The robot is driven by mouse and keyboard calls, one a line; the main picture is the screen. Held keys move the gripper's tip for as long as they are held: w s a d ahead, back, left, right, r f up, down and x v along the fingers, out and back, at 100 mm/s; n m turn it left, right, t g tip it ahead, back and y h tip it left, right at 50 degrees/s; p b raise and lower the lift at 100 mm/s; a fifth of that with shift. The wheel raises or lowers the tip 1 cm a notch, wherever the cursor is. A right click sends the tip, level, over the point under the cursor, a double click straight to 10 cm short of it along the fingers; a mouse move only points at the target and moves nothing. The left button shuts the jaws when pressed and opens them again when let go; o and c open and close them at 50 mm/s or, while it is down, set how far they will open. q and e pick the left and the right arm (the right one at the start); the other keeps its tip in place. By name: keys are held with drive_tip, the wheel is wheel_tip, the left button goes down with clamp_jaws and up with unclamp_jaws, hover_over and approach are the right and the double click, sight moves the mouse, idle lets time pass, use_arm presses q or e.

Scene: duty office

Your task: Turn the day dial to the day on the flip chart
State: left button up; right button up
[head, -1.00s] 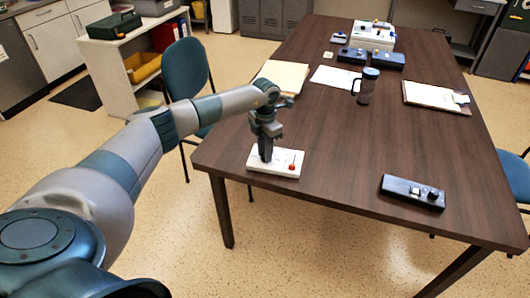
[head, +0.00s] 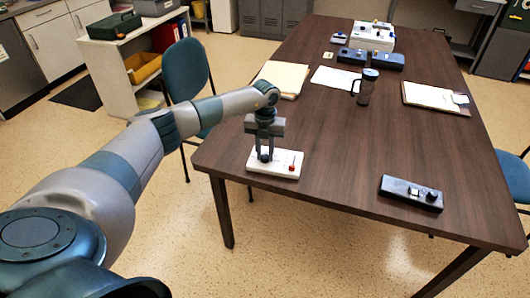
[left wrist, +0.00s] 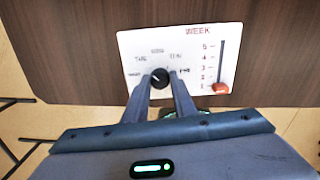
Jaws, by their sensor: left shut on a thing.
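The white dial panel (head: 282,170) lies on the near left corner of the table. In the left wrist view, a black round day dial (left wrist: 159,76) sits on the panel's left side, ringed by small labels too blurred to read surely. My left gripper (head: 265,156) points straight down over the panel and is shut on the dial, one finger on each side. The fingers partly hide the dial and its pointer. A flip chart with a readable day does not show. My right gripper is out of view.
The panel (left wrist: 225,50) also carries a "WEEK" slider with a red knob (left wrist: 221,88) at its bottom end. A black device (head: 412,193) lies to the right. A mug (head: 367,87), folders (head: 283,77) and a clipboard (head: 436,96) lie farther back. The table's middle is clear.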

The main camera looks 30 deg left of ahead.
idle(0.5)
use_arm(q)
drive_tip(key=o, duration=1)
drive_tip(key=shift+r, duration=0.15)
